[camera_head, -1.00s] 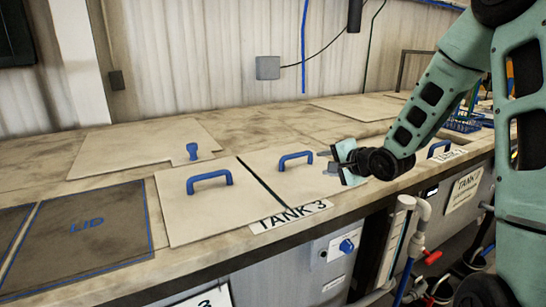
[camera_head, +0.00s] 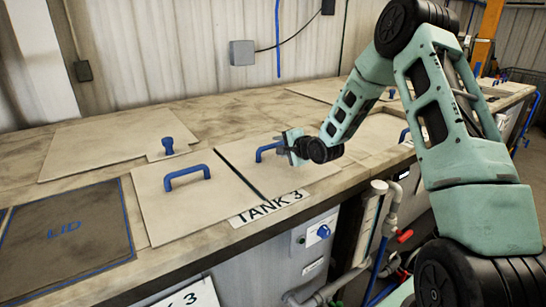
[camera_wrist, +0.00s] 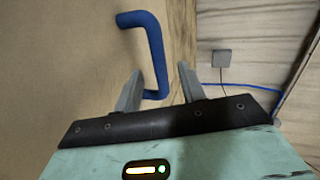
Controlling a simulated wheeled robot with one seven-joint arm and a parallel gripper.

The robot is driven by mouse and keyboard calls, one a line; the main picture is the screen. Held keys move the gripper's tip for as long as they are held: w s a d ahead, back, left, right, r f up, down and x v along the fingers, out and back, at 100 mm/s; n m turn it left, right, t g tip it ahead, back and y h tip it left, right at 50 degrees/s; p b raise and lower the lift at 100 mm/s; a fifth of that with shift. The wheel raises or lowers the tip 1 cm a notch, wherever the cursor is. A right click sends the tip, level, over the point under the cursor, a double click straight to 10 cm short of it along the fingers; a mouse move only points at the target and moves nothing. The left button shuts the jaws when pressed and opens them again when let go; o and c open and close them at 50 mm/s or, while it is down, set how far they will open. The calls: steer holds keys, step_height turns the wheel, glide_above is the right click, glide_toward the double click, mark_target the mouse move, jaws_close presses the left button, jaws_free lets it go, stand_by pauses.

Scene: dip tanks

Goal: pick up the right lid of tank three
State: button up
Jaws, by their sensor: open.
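The right lid of tank three (camera_head: 290,179) is a beige square plate with a blue bar handle (camera_head: 267,151), lying flat on the counter behind the "TANK 3" label (camera_head: 268,208). My gripper (camera_head: 280,148) is at this handle's right end and hides part of it. In the wrist view the open fingers (camera_wrist: 157,88) stand either side of the lower end of the blue handle (camera_wrist: 150,45). I cannot tell whether they touch it. The left lid (camera_head: 190,215) with its own blue handle (camera_head: 187,174) lies beside it, a dark gap between them.
A dark square marked "LID" (camera_head: 100,255) with a blue outline lies at the left. Another beige plate (camera_head: 100,145) with a blue knob (camera_head: 168,146) lies behind. Pipes with a red valve (camera_head: 404,236) run below the front edge at right.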

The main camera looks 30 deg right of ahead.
mark_target(274, 145)
steer(key=p+x, duration=0.2)
steer(key=x, duration=0.2)
steer(key=shift+p, duration=0.3)
steer(key=shift+w+d+f, duration=0.1)
steer(key=shift+w+f, duration=0.15)
steer(key=shift+w, duration=0.2)
jaws_close()
steer(key=shift+r, duration=0.15)
